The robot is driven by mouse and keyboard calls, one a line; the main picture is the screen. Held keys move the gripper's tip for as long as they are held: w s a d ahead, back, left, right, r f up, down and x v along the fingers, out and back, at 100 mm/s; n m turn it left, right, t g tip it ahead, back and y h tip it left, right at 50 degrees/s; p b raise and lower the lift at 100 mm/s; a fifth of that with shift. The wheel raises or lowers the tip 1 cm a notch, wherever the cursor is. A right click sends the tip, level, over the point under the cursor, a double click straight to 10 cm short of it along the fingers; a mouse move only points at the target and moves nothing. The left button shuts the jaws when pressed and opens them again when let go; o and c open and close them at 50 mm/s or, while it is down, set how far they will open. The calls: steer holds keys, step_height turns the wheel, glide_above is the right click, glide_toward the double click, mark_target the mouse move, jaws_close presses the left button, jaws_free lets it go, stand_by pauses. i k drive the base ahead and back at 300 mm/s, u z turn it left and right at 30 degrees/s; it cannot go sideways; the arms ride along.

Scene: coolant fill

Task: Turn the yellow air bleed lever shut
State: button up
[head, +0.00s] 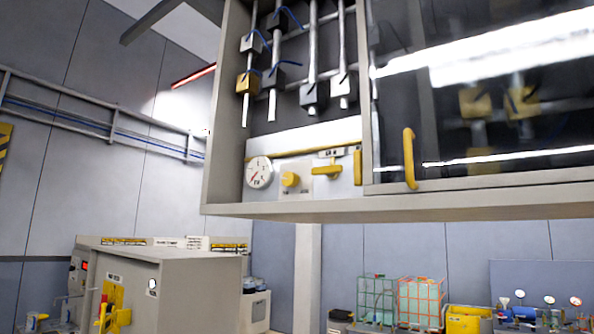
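A yellow lever (327,170) sits on the white panel (290,141) inside the overhead cabinet. Its bar runs roughly level, with a short stub below it. A small label (331,152), too small to read surely, is just above it. I cannot tell for sure that this is the air bleed lever. A yellow knob (291,180) is to its left, and a round white gauge with a red needle (259,172) is farther left. A yellow upright bar (357,167) is just to its right. My gripper is not in view.
The cabinet's bottom edge (300,210) juts out below the panel. A glass door with a yellow handle (409,158) covers the right side. Valve blocks on pipes (313,95) hang above the panel. A grey cabinet (175,285) stands lower left; caged tanks (420,300) stand at the back.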

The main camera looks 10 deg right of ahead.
mark_target(358, 155)
steer(key=u, duration=0.3)
steer(key=i, duration=1)
steer(key=z, duration=0.35)
steer(key=i, duration=0.75)
steer(key=z, duration=0.7)
